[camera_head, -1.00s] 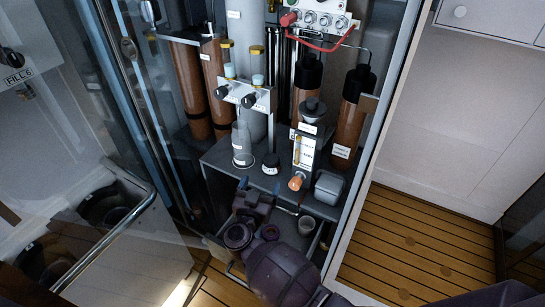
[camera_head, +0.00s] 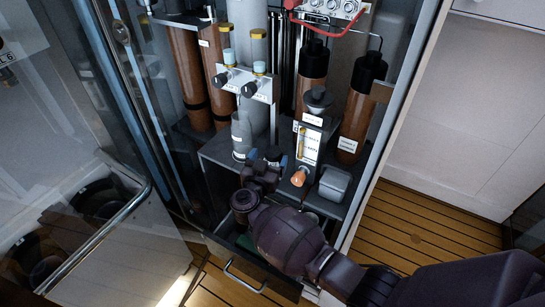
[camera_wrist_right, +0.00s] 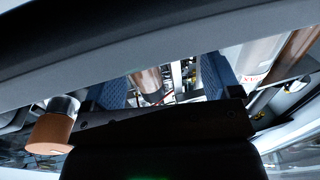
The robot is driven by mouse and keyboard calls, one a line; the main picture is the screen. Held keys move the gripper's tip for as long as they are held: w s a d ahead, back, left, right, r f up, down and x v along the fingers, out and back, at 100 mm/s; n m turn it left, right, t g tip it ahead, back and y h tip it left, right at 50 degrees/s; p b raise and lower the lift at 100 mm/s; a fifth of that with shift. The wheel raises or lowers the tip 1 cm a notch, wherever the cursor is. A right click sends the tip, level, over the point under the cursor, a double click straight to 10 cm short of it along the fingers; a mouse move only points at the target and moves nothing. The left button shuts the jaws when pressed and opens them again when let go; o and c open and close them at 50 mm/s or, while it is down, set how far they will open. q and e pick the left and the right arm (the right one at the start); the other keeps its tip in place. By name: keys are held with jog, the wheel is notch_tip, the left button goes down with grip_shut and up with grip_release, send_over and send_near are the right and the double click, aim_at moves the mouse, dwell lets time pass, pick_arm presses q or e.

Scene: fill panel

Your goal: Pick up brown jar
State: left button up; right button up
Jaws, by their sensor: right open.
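The small brown jar shows as a dark lid (camera_head: 273,153) on the grey shelf, right of the grey-clear bottle (camera_head: 241,133). My right gripper (camera_head: 267,160) is open, with its two blue fingertips in front of and beside the jar. The fingers and wrist hide most of the jar, and I cannot tell whether they touch it. In the right wrist view a brown cylinder (camera_wrist_right: 148,82) shows between the blue fingers; I cannot tell whether it is the jar or a tall cylinder behind. My left gripper is not in view.
An orange knob (camera_head: 299,176) on a flowmeter block (camera_head: 309,145) stands close right of my gripper, with a grey box (camera_head: 335,183) beyond. Tall brown cylinders (camera_head: 357,115) stand behind. An open drawer (camera_head: 262,268) lies below my arm. Cabinet frames close both sides.

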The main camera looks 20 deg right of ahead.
aim_at(273, 151)
jog(key=shift+w+d+f+b, duration=0.3)
jog(key=shift+w+d, duration=0.3)
jog(key=shift+w, duration=0.05)
jog(key=shift+w+d+f+b, duration=0.25)
jog(key=shift+w+d, duration=0.35)
jog(key=shift+w+d+r, duration=0.15)
jog(key=shift+w+r, duration=0.1)
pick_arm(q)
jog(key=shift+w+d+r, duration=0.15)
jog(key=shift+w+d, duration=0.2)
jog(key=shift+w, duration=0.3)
pick_arm(e)
jog(key=shift+r, duration=0.1)
jog(key=shift+c, duration=1)
jog(key=c, duration=0.9)
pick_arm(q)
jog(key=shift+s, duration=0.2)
pick_arm(e)
jog(key=shift+r, duration=0.1)
